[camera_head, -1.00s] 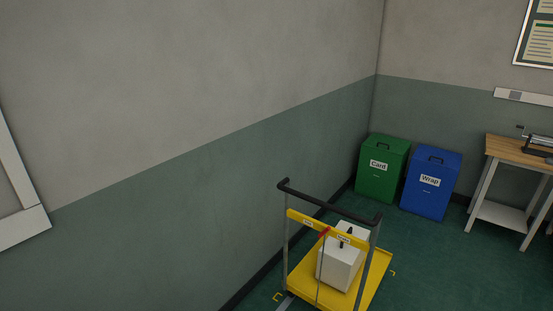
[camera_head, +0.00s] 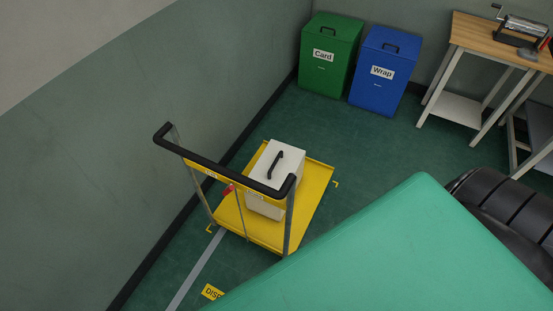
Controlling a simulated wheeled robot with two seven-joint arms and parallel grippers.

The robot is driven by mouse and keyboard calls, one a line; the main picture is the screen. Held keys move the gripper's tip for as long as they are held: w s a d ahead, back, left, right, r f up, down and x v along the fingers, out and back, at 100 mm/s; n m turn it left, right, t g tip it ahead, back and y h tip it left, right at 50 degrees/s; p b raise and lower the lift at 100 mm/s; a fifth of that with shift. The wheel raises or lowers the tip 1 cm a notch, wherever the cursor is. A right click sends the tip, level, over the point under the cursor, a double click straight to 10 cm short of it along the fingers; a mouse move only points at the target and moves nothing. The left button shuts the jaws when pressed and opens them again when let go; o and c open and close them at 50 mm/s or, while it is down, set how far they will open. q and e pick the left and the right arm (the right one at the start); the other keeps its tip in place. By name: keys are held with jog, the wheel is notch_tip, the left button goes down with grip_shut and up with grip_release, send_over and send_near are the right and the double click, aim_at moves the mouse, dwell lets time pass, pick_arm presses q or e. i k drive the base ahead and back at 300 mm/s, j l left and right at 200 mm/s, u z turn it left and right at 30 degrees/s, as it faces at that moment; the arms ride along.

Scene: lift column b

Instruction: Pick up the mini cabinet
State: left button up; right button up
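A white box-shaped mini cabinet (camera_head: 291,159) with a black handle on top stands on the yellow platform of a trolley (camera_head: 313,189). The trolley's black push bar and uprights stand in front of it and hide part of its near side. Neither of my grippers shows in the head view, and nothing is seen touching the cabinet.
A green Card bin (camera_head: 328,75) and a blue Wrap bin (camera_head: 382,90) stand at the back wall. A wooden-topped bench (camera_head: 480,35) is at the upper right. A large green surface (camera_head: 400,250) and a black ribbed part cover the lower right. Floor right of the trolley is clear.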

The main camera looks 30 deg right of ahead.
aim_at(276, 178)
jog(key=l+u, duration=0.2)
jog(key=l, duration=0.7)
jog(key=l+u, duration=0.15)
jog(key=l, duration=0.8)
jog(key=l+u, duration=0.2)
jog(key=l, duration=0.7)
jog(key=k, duration=0.1)
